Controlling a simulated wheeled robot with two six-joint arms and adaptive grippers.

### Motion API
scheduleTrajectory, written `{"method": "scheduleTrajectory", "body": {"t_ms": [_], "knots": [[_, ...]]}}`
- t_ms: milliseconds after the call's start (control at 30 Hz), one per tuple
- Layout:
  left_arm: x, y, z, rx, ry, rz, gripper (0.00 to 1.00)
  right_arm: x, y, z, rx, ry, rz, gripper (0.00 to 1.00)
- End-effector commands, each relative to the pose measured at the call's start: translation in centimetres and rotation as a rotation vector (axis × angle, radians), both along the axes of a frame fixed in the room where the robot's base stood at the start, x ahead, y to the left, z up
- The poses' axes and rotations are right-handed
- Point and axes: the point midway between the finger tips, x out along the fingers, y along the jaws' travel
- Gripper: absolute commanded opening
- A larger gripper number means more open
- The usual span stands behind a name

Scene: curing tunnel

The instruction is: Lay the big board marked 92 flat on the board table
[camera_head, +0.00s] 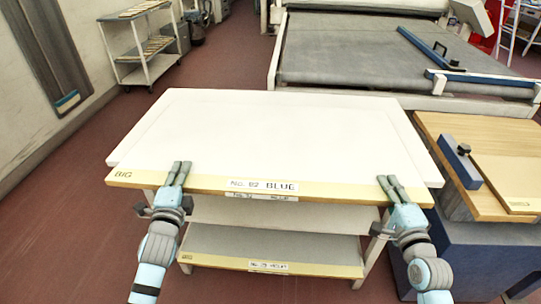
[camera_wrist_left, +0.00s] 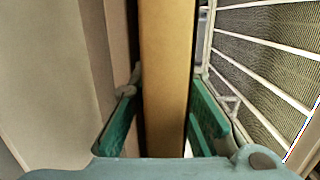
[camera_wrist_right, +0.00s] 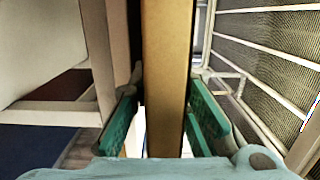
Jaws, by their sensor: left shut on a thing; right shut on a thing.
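The big board (camera_head: 272,140) is white with a yellow front edge marked BIG and a label reading No. 92 BLUE. It lies flat over the top of a white shelved rack (camera_head: 270,212); whether it touches the rack is unclear. My left gripper (camera_head: 180,168) is shut on the front edge at the left, and my right gripper (camera_head: 388,182) is shut on it at the right. The board's edge stands between the green pads in the left wrist view (camera_wrist_left: 167,80) and the right wrist view (camera_wrist_right: 167,80). I cannot tell which surface is the board table.
A wooden-topped table (camera_head: 450,130) with a blue clamp bar (camera_head: 460,162) and a smaller board (camera_head: 512,170) stands close on the right. A wide conveyor (camera_head: 370,55) is behind. A trolley (camera_head: 145,50) stands at the back left. The red floor (camera_head: 70,190) is clear on the left.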

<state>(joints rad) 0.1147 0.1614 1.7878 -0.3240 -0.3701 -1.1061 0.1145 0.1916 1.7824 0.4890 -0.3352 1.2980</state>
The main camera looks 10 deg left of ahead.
Motion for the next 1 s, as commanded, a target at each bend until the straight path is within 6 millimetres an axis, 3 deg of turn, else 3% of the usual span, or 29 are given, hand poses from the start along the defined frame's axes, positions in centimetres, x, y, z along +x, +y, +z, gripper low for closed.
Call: {"method": "scheduleTrajectory", "body": {"t_ms": [133,167,267,467,700,1000], "knots": [[0.1,-0.1,-1.1,0.001,-0.016,-0.004,0.00,0.0,0.0,-1.3,0.000,-0.012,-0.001,0.00],[0.0,-0.1,-1.3,-0.001,-0.007,-0.002,0.19,0.0,0.0,-1.4,-0.002,-0.003,-0.001,0.19],[0.0,0.0,-1.0,0.000,-0.007,-0.002,0.35,0.0,0.0,-1.1,0.000,-0.004,0.000,0.35],[0.0,0.0,-0.9,0.000,-0.007,-0.002,0.36,0.0,0.0,-1.0,0.000,-0.005,0.000,0.36],[0.0,0.0,-1.0,0.001,-0.005,-0.001,0.74,0.0,0.0,-1.0,0.000,-0.006,0.000,0.36],[0.0,0.0,-1.2,0.000,-0.002,0.000,0.74,0.0,0.0,-1.0,0.000,-0.007,0.000,0.36]]}}
